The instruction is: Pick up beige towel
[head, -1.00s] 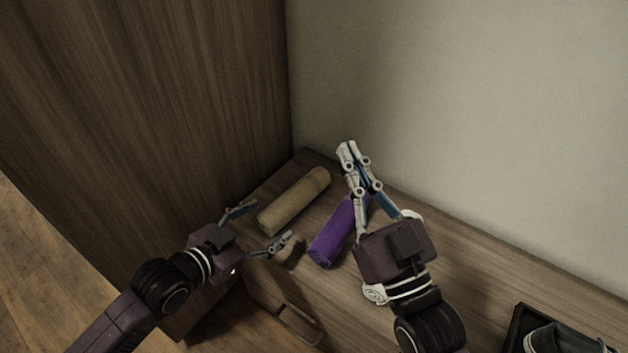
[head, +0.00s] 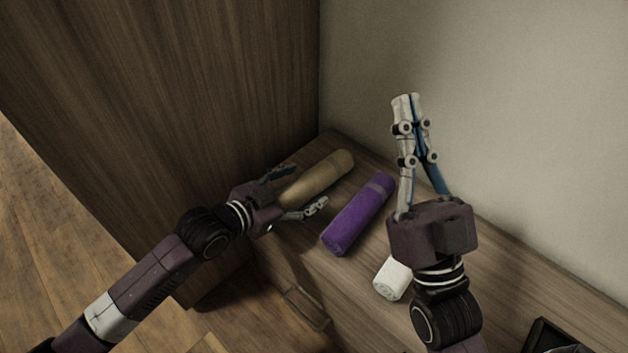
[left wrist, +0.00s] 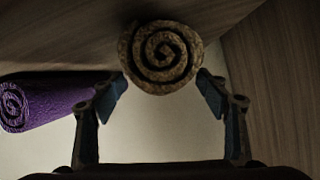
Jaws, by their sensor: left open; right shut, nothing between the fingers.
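The beige towel (head: 322,175) is a rolled cylinder lying on the wooden counter near the tall wood panel. My left gripper (head: 302,190) is open at the near end of the roll, with one finger on each side of that end in the head view. In the left wrist view the towel's spiral end (left wrist: 160,57) faces the camera, and the fingertips (left wrist: 210,88) are spread just below its two sides. I cannot tell if they touch it. My right gripper (head: 407,98) is shut and empty, raised over the counter to the right.
A purple rolled towel (head: 357,214) lies right of the beige one; it also shows in the left wrist view (left wrist: 60,100). A white roll (head: 392,278) lies nearer. A tall wood panel (head: 200,90) bounds the left, a wall (head: 500,110) the back. A dark tray (head: 550,340) sits lower right.

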